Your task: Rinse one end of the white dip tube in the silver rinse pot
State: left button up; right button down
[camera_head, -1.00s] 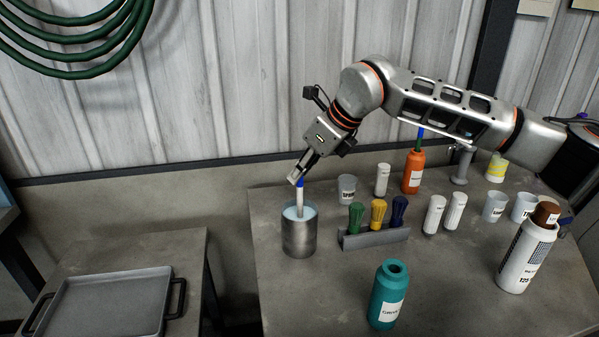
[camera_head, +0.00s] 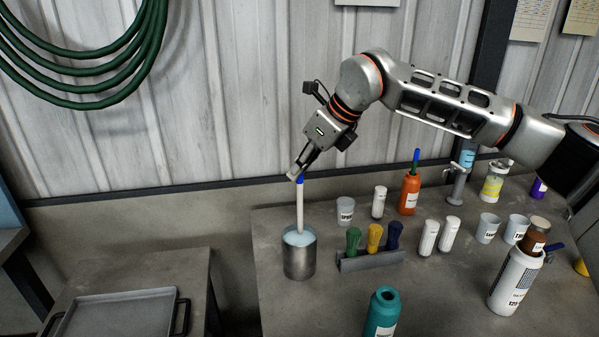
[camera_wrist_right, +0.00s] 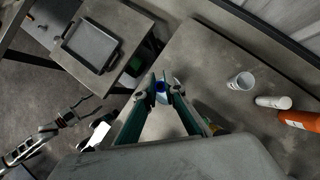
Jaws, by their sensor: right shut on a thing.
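The white dip tube (camera_head: 299,208) stands upright with a blue top end in the head view. My right gripper (camera_head: 296,174) is shut on that blue end, which also shows between its fingers in the wrist view (camera_wrist_right: 161,87). The silver rinse pot (camera_head: 299,262) stands on the bench below, filled with pale blue liquid. The tube's lower end is inside the pot's opening, at about the liquid surface; I cannot tell whether it touches. What seems to be my left gripper (camera_wrist_right: 75,113) shows small at the left of the wrist view; its fingers are unclear.
A grey rack (camera_head: 371,261) with green, yellow and blue-topped items stands right of the pot. A teal bottle (camera_head: 382,315) is in front. A cup (camera_head: 345,211), an orange bottle (camera_head: 410,192) and a white bottle (camera_head: 513,282) stand farther right. A tray (camera_head: 118,316) lies on the left table.

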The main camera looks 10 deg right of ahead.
notch_tip(320, 180, up, 3)
jog(key=shift+f+p, duration=0.1)
jog(key=shift+p, duration=0.6)
jog(key=shift+r+p, duration=0.45)
jog(key=shift+r, duration=0.95)
jog(key=shift+r+p, duration=0.35)
jog(key=shift+r, duration=0.35)
pick_arm(q)
jog(key=shift+s+a+r+y, duration=0.1)
jog(key=shift+s+a+y, duration=0.3)
jog(key=shift+s+a, duration=0.45)
jog(key=shift+w+a, duration=0.1)
jog(key=shift+w, duration=0.1)
